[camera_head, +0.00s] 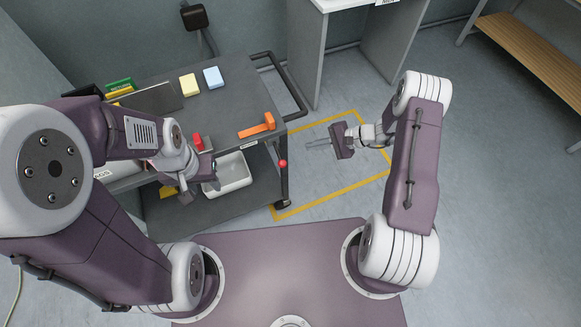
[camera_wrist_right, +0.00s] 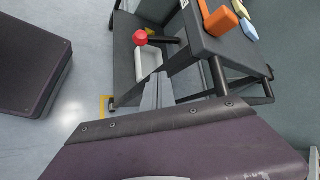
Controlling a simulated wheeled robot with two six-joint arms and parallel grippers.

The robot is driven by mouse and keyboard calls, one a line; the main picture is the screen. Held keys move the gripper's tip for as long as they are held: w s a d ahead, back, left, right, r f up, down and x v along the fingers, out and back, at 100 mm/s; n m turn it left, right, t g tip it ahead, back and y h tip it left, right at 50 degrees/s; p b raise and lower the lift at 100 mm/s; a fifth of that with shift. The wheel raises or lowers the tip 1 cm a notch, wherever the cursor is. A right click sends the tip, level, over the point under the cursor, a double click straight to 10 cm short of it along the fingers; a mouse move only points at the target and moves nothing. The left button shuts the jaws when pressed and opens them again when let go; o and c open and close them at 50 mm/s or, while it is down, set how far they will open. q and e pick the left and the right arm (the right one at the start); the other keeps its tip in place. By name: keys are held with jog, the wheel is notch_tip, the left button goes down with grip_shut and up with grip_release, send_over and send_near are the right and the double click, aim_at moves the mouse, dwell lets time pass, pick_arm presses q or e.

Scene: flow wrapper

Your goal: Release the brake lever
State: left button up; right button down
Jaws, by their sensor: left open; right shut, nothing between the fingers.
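The brake lever has a red ball knob (camera_head: 283,163) and sits at the right side of the dark grey cart (camera_head: 225,118), below its top. In the right wrist view the red knob (camera_wrist_right: 140,38) stands left of the cart's top, with a short dark arm running right from it. My right gripper (camera_head: 308,143) is shut and empty, to the right of the cart and a little up and right of the knob. In its wrist view the closed fingers (camera_wrist_right: 158,92) point towards the cart, apart from the knob. My left gripper (camera_head: 188,193) is open, over the cart's near side.
The cart carries an orange tool (camera_head: 258,126), a yellow sponge (camera_head: 189,85), a blue sponge (camera_head: 213,77) and a red item (camera_head: 198,142). A white bin (camera_head: 232,173) stands on its lower shelf. A yellow floor outline (camera_head: 335,189) surrounds clear floor right of the cart.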

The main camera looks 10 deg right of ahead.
aim_at(279, 155)
pick_arm(q)
jog(key=shift+f, duration=0.6)
pick_arm(e)
jog(key=f, duration=0.1)
jog(key=s+d+f, duration=0.1)
jog(key=shift+s+f+m, duration=0.2)
jog(key=shift+f+m, duration=0.2)
jog(key=shift+a, duration=0.15)
pick_arm(q)
jog(key=shift+r+p, duration=0.45)
jog(key=shift+r, duration=0.25)
pick_arm(e)
jog(key=a+f, duration=0.2)
jog(key=a, duration=0.7)
jog(key=shift+f, duration=0.4)
jog(key=shift+r, duration=0.1)
